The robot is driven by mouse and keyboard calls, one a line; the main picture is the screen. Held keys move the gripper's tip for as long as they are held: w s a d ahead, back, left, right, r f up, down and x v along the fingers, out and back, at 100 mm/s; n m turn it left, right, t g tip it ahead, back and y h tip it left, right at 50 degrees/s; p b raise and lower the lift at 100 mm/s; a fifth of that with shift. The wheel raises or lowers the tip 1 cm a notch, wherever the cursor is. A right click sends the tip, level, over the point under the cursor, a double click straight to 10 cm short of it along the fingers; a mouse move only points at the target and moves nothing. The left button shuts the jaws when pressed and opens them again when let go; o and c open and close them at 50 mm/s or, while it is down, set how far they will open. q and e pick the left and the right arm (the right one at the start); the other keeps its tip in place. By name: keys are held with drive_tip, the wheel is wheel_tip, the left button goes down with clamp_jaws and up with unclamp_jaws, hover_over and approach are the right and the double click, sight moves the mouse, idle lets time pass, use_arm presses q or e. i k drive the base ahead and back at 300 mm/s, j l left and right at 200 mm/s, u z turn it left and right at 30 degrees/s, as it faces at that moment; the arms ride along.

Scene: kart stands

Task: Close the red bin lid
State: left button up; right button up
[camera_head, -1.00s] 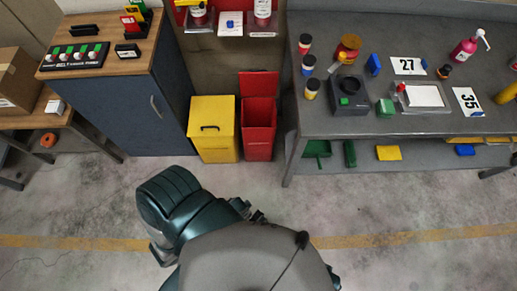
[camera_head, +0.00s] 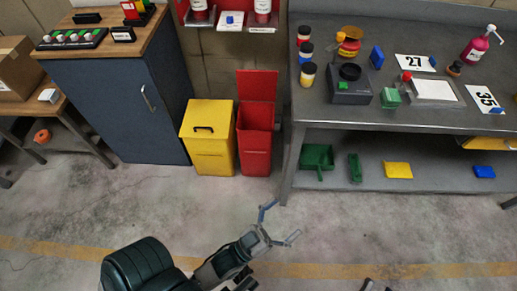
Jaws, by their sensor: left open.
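The red bin (camera_head: 254,151) stands on the floor against the back wall, with its opening showing. Its red lid (camera_head: 257,86) is up, leaning back toward the wall. My left gripper (camera_head: 281,222) is open and empty above the floor, in front of the bin and a little to its right, apart from it. At the bottom edge, small dark tips show that may be part of my right gripper, too little to tell its state.
A yellow bin (camera_head: 209,150) with a closed lid stands touching or close to the red bin's left. A blue cabinet (camera_head: 119,110) is further left. A grey workbench (camera_head: 420,119) with a lower shelf is at right. The floor in front is clear.

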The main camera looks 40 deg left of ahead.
sight(252, 84)
drive_tip(key=u, duration=1.3)
drive_tip(key=i+z, duration=0.1)
drive_tip(key=z, duration=0.3)
drive_tip(key=i+j+z, duration=0.1)
drive_tip(key=z, duration=0.35)
drive_tip(key=j+z, duration=0.2)
drive_tip(key=z, duration=0.2)
drive_tip(key=i+j+z, duration=0.15)
drive_tip(key=z, duration=0.3)
drive_tip(key=i+j, duration=0.1)
drive_tip(key=j, duration=0.25)
drive_tip(key=i+j, duration=0.1)
drive_tip(key=j, duration=0.3)
drive_tip(key=i+j, duration=0.1)
drive_tip(key=j, duration=0.25)
